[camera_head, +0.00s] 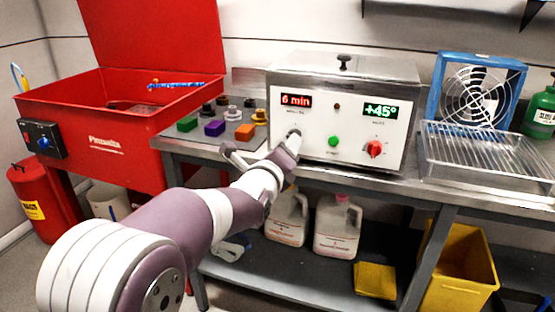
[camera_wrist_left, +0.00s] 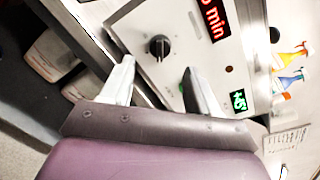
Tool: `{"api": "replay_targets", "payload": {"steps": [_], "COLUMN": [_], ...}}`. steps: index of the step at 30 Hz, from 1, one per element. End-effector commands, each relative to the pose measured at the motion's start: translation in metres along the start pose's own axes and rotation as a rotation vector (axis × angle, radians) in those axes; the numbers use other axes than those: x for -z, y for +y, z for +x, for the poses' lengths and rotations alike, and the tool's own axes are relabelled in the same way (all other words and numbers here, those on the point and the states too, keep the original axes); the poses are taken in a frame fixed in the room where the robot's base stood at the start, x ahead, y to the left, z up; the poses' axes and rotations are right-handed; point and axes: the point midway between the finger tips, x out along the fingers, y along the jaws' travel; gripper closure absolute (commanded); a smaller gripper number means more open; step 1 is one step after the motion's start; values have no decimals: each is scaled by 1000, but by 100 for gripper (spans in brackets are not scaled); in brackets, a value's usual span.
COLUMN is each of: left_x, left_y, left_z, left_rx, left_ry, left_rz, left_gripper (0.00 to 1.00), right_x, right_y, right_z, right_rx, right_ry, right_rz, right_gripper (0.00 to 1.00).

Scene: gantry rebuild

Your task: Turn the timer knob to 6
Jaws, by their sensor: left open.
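The white-fronted machine (camera_head: 341,123) stands on the bench. Its red timer display (camera_head: 296,100) reads "6 min", and part of it shows in the left wrist view (camera_wrist_left: 214,18). The black timer knob (camera_wrist_left: 159,46) is on the panel below that display, with a light mark on it. My left gripper (camera_head: 262,150) is at the panel's lower left in the head view. In the left wrist view its fingers (camera_wrist_left: 158,82) are spread and empty, with the knob beyond the tips and between their lines. The fingers look apart from the knob. My right gripper is not in view.
Small coloured blocks (camera_head: 215,128) stand left of the machine. A wire rack tray (camera_head: 482,155) is at right.

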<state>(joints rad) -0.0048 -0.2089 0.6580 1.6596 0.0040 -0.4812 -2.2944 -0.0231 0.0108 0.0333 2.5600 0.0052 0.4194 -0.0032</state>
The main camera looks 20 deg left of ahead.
Motion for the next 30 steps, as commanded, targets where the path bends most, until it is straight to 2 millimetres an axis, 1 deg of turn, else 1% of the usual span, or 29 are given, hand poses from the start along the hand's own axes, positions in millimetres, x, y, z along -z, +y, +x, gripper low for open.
{"api": "replay_targets", "payload": {"steps": [1, 4, 9, 13, 24, 26, 27, 29, 30], "left_x": [-1, -1, 0, 1, 1, 2, 5, 17, 30], "left_y": [-1, -1, 0, 1, 0, 2, 5, 19, 33], "left_z": [-15, -40, -58, -62, -62, -62, -62, -64, -70], "left_rx": [1, -1, -2, -1, -1, -6, -25, -94, -172], "left_ry": [0, 1, 2, 2, 1, 5, 19, 57, 85], "left_rz": [0, 0, 0, 0, -10, -70, -155, -357, -534], "left_gripper": [40, 40, 40, 40, 40, 40, 40, 40, 40], "right_x": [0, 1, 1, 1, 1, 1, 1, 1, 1], "right_y": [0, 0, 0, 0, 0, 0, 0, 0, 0], "right_z": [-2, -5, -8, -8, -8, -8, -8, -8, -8], "right_rx": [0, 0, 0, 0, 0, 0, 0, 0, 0], "right_ry": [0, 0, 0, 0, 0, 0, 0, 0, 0], "right_rz": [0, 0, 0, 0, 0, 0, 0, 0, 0], "right_gripper": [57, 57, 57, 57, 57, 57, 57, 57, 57]}}
